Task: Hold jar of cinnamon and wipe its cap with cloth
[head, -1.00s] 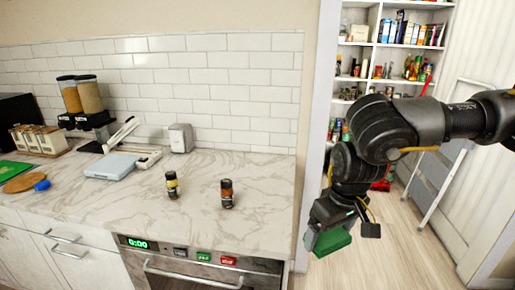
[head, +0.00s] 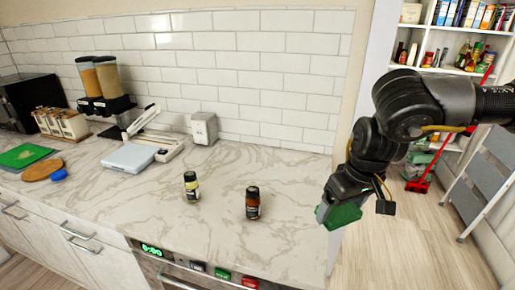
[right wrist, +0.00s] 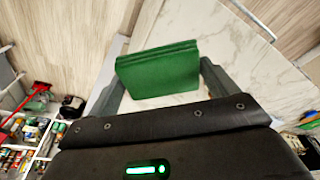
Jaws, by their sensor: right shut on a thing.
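Two small black-capped jars stand upright on the marble counter. The one with reddish-brown contents (head: 253,205) looks like the cinnamon, though its label is too small to read. The other jar (head: 191,187), with a yellowish label, stands to its left. My right gripper (head: 334,204) is shut on a folded green cloth (head: 345,217) at the counter's right end, to the right of both jars. The cloth (right wrist: 158,70) also shows between the fingers in the right wrist view. My left gripper is not in view.
The marble counter (head: 130,205) is clear around the jars. A grey metal box (head: 204,128), a scale (head: 128,157) and dispensers (head: 100,88) stand farther back and left. Pantry shelves (head: 455,45) and a step ladder (head: 487,165) are at the right, past the wall edge.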

